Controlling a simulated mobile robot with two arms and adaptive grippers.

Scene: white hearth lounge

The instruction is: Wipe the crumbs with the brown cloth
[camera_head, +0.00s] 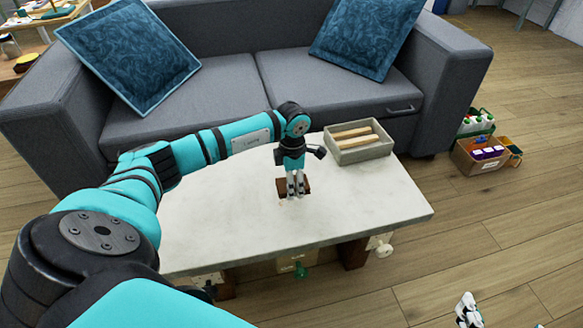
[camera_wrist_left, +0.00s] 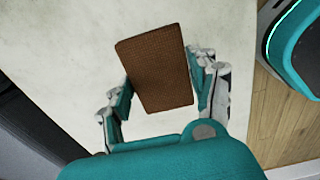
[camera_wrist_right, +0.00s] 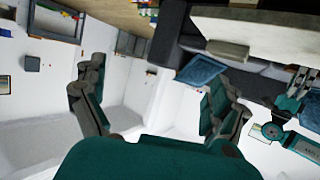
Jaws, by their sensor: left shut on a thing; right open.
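The brown cloth (camera_wrist_left: 155,60), a thick rectangular pad, lies between the fingers of my left gripper (camera_head: 295,188). In the head view the cloth (camera_head: 282,187) is at the table top, near the middle of the pale coffee table (camera_head: 225,230). My left gripper is shut on it, pointing down, with a finger on either side in the left wrist view. I cannot clearly make out crumbs; faint specks may lie by the cloth. My right gripper (camera_wrist_right: 155,100) is open and empty. It also shows at the lower right of the head view (camera_head: 467,310), away from the table.
A beige tray (camera_head: 362,154) with wooden bars stands at the table's back right. A grey sofa (camera_head: 215,95) with blue cushions is behind the table. Boxes with bottles (camera_head: 482,155) stand on the floor at right. The table's right front is clear.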

